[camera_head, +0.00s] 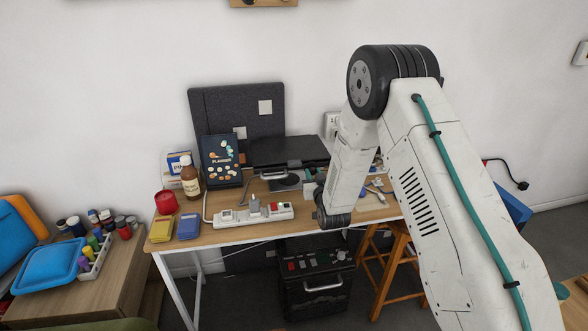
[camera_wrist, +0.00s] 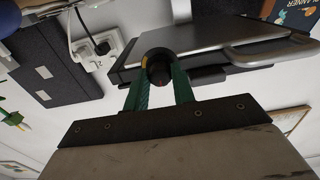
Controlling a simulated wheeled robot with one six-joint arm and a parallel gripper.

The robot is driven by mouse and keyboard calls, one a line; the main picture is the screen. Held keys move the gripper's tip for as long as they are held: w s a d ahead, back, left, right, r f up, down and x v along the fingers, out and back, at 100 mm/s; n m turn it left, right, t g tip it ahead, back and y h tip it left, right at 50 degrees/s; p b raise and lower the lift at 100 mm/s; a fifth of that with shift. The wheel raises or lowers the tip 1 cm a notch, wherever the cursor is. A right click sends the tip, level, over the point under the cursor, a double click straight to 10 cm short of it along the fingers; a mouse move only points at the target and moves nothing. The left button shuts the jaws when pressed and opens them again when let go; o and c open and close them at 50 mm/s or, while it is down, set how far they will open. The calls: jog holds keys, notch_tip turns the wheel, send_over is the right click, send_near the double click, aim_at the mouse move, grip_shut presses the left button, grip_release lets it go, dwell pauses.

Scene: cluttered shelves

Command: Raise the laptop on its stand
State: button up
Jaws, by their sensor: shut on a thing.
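A flat dark slab, which looks like the closed laptop (camera_head: 290,151), lies at the back of the desk in the head view. In the wrist view a thin silver plate (camera_wrist: 215,38) lies over a dark slab; I cannot tell which is laptop and which is stand. A grey bent bar (camera_wrist: 262,53) sticks out beside it. My gripper (camera_wrist: 160,88) is shut on a round black knob (camera_wrist: 159,69) at the edge of this assembly, a green-padded finger on each side. In the head view my arm hides most of the gripper and the knob.
A planner (camera_head: 221,160), a brown bottle (camera_head: 190,177) and a red can (camera_head: 166,202) stand left of the stand. A white power strip (camera_head: 252,214) lies at the desk's front. A dark panel (camera_head: 238,111) stands behind. Small items lie to the right, near my arm.

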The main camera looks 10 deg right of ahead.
notch_tip(320, 180, up, 7)
dwell(1.1)
dwell(0.3)
jog(key=o, duration=0.9)
jog(key=shift+s, duration=0.15)
jog(key=shift+s, duration=2.4)
jog(key=shift+f, duration=0.15)
